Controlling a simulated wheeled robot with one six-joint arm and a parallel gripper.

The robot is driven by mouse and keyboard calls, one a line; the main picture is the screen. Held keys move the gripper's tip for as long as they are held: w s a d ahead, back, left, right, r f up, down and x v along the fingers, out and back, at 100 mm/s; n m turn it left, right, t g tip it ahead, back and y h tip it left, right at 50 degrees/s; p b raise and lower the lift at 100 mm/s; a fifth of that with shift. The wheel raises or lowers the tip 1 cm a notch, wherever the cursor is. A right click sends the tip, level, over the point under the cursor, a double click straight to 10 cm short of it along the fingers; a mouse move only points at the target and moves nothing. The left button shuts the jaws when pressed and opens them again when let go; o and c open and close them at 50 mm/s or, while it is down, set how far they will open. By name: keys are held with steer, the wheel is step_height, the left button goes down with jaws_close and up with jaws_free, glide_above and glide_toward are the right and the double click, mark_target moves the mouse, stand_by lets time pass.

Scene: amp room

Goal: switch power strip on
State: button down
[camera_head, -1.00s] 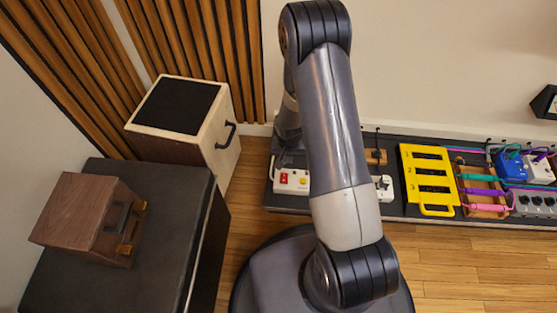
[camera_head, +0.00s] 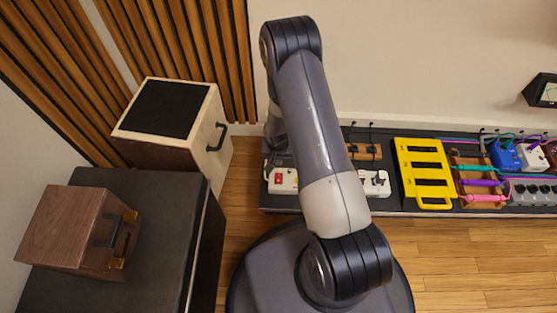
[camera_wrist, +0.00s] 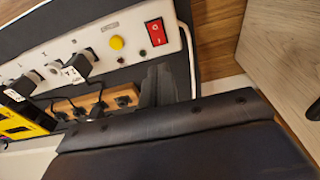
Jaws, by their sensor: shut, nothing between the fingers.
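The white power strip (camera_head: 285,187) lies on the dark low bench, partly hidden by my arm in the head view. Its red rocker switch (camera_head: 277,178) is at the left end. In the wrist view the strip (camera_wrist: 90,58) runs along the top, with the red switch (camera_wrist: 156,32) marked with white symbols and a round yellow button (camera_wrist: 117,42) beside it. Which side of the rocker is pressed I cannot tell. My gripper (camera_wrist: 165,84) is shut and empty, just below the switch in the picture and apparently apart from it. In the head view my arm hides it.
Black plugs (camera_wrist: 78,64) sit in the strip. A wooden block with black sockets (camera_wrist: 95,102) and a yellow slotted rack (camera_head: 425,172) are nearby. A speaker cabinet (camera_head: 172,125) stands left of the bench. Wooden floor (camera_head: 470,260) in front is clear.

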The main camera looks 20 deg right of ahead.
mark_target(279, 175)
steer(key=f+b, duration=0.1)
steer(key=f, duration=0.2)
steer(key=f+b, duration=0.1)
steer(key=f, duration=0.2)
steer(key=w+f+b, duration=0.1)
steer(key=f, duration=0.3)
steer(key=shift+d, duration=0.2)
steer(key=shift+f, duration=0.15)
steer(key=shift+w+f+b, duration=0.1)
steer(key=shift+f+b, duration=0.1)
steer(key=shift+b, duration=0.2)
steer(key=shift+r, duration=0.15)
steer(key=shift+s, duration=0.2)
steer(key=shift+s+a+r+b, duration=0.2)
steer(key=shift+s+r+b, duration=0.05)
steer(key=shift+s+b, duration=0.25)
